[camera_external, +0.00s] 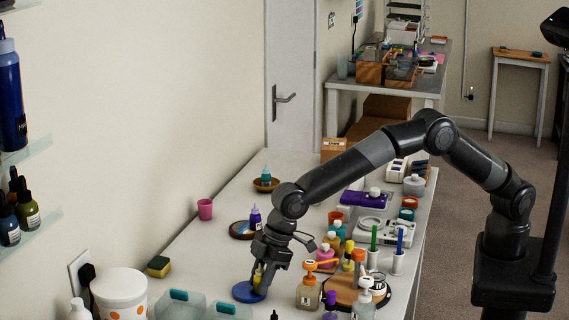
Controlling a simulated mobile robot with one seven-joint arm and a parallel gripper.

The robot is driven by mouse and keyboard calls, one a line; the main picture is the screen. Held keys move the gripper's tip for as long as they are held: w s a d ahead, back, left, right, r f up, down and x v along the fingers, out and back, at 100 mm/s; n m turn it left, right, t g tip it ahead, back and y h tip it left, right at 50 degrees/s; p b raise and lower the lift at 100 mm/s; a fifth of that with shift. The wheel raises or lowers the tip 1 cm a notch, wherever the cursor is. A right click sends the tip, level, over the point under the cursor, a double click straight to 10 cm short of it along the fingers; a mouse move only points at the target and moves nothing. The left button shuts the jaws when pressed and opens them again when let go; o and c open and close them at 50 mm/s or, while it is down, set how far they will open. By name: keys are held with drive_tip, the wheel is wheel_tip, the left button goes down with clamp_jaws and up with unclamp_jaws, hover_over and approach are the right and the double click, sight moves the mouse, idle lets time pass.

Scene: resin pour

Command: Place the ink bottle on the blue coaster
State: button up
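The blue coaster (246,292) lies flat on the near left part of the white table. My gripper (260,278) points down right over the coaster's right side. A small bottle with yellow on it (258,274), perhaps the ink bottle, shows at the fingers, above or on the coaster. The fingers hide much of it, so I cannot tell whether it touches the coaster or whether the fingers are shut on it. A purple dropper bottle (255,217) stands by a dark round coaster (241,230) farther back.
Several pump and coloured bottles (308,291) crowd close to the right of my gripper, some on a round wooden board (343,288).

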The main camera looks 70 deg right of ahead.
drive_tip(key=o, duration=0.4)
drive_tip(key=shift+c, duration=0.2)
drive_tip(key=v, duration=1.2)
drive_tip(key=shift+r, duration=0.2)
